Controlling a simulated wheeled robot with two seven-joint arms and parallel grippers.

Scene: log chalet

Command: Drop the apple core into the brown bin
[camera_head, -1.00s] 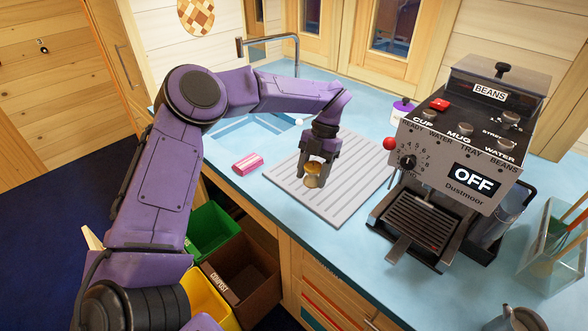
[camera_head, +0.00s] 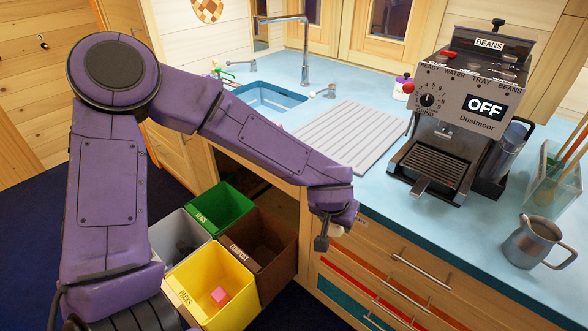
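My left gripper (camera_head: 323,240) hangs in front of the counter's front edge, by the drawer fronts, to the right of the brown bin. It points down, and its fingers are seen mostly from the side. A small pale patch of the apple core (camera_head: 337,231) shows at the fingers; the rest of it is hidden by the gripper. The brown bin (camera_head: 272,280), labelled COMPOST, stands open below the counter, left of the gripper. No apple core shows inside the part of it I can see. My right gripper is not in view.
Beside the brown bin stand a green bin (camera_head: 222,205), a grey bin (camera_head: 165,226) and a yellow bin (camera_head: 215,317) with a pink piece (camera_head: 219,296) inside. The ribbed drainboard (camera_head: 345,135) is bare. A coffee machine (camera_head: 455,130) and metal jug (camera_head: 535,243) stand right.

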